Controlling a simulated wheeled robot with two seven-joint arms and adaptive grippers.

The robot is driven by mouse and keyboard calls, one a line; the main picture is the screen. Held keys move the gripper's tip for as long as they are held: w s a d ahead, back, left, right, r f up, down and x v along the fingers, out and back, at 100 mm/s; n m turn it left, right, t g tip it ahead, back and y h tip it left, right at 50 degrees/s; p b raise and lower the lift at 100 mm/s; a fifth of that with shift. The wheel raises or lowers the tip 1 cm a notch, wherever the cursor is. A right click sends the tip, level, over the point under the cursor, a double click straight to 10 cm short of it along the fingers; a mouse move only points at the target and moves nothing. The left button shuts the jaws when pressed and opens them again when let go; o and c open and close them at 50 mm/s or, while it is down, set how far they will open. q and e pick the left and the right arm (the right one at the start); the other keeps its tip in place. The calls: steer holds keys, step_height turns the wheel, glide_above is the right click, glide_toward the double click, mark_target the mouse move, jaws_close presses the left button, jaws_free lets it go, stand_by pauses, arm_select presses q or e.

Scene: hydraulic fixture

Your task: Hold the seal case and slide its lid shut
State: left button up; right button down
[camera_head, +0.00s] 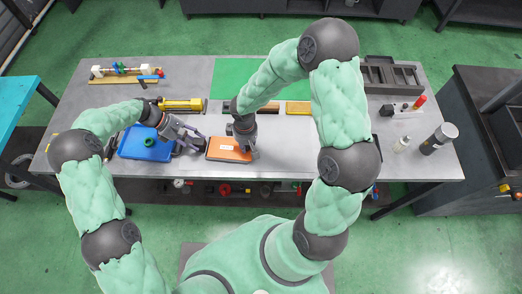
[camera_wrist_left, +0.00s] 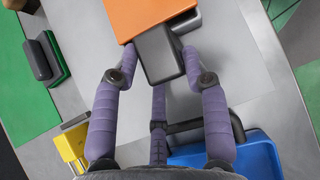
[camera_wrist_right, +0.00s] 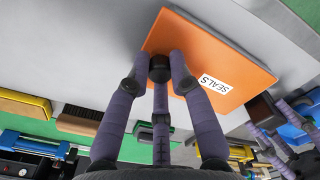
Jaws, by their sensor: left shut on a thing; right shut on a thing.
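The seal case (camera_head: 222,157) lies near the table's front edge with its orange lid on top. The lid (camera_wrist_right: 215,65) carries a white SEALS label (camera_wrist_right: 214,84) in the right wrist view. My left gripper (camera_head: 200,144) is shut on the case's grey block-shaped end (camera_wrist_left: 160,57), which sticks out past the lid (camera_wrist_left: 142,14) in the left wrist view. My right gripper (camera_head: 247,149) is shut on a small dark knob (camera_wrist_right: 159,68) on the lid, near its edge. The fingers partly hide the knob. How far the lid covers the case is hard to tell.
A blue case (camera_head: 145,145) with a green ring lies left of the seal case, close to my left gripper. A yellow cylinder (camera_head: 182,104) and brushes lie behind. A grey tray (camera_head: 392,77), bottle (camera_head: 402,144) and can (camera_head: 438,138) stand at right.

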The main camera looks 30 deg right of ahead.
steer(key=shift+w+a, duration=0.3)
steer(key=shift+a, duration=0.1)
stand_by(0.7)
steer(key=c, duration=1)
jaws_free()
steer(key=shift+r, duration=0.1)
step_height(320, 180, up, 12)
steer(key=shift+f, duration=0.1)
